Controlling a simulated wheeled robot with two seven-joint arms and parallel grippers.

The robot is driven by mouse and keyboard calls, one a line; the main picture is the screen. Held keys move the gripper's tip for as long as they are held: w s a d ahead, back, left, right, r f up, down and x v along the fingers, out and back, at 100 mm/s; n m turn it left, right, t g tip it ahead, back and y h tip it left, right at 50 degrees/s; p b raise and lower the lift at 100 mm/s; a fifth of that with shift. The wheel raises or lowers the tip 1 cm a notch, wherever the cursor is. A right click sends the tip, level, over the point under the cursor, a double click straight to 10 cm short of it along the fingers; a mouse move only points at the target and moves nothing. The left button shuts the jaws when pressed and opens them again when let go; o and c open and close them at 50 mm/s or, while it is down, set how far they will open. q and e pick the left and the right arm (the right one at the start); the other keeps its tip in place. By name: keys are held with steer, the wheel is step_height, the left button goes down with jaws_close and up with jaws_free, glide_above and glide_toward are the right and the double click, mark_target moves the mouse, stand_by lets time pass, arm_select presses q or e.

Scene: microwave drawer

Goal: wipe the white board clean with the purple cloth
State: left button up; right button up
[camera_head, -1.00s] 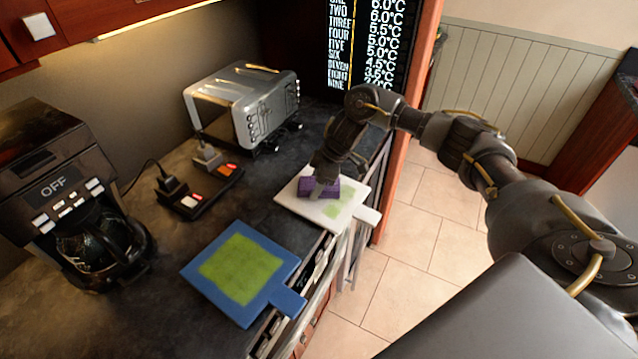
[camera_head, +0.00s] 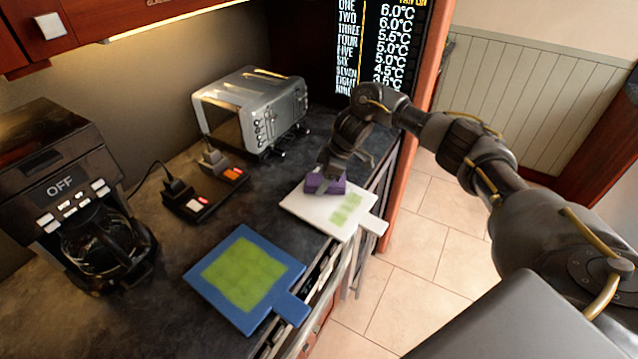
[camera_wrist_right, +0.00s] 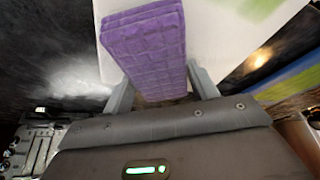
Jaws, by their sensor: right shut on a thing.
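The white board (camera_head: 320,221) lies on the dark counter near its front edge, handle to the right. Green patches (camera_head: 346,209) show on its right half. My right gripper (camera_head: 329,174) is shut on the purple cloth (camera_head: 325,186), a thick block, at the board's far left part. In the right wrist view the cloth (camera_wrist_right: 146,45) sits between the two fingers, over the white board (camera_wrist_right: 225,35); a green patch (camera_wrist_right: 254,8) shows beside it. Whether the cloth presses on the board is hard to tell. My left gripper is not in view.
A blue board (camera_head: 200,282) with a green smear lies nearer on the counter. A toaster (camera_head: 254,112), a power strip (camera_head: 204,196) with plugs and a coffee maker (camera_head: 75,195) stand behind and left. The counter's front edge runs close by the boards.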

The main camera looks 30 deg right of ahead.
mark_target(337, 186)
steer(key=shift+s+d+r+p, duration=0.1)
steer(key=shift+s+d+p, duration=0.1)
steer(key=shift+s+p, duration=0.4)
steer(key=shift+s+d+p, duration=0.3)
steer(key=shift+s+p, duration=0.15)
steer(key=shift+s, duration=0.05)
steer(key=shift+s+d+p, duration=0.2)
steer(key=shift+s+p, duration=0.25)
steer(key=shift+p, duration=0.1)
steer(key=shift+s+d, duration=0.25)
steer(key=shift+s, duration=0.25)
steer(key=shift+s+p, duration=0.1)
steer(key=shift+p, duration=0.3)
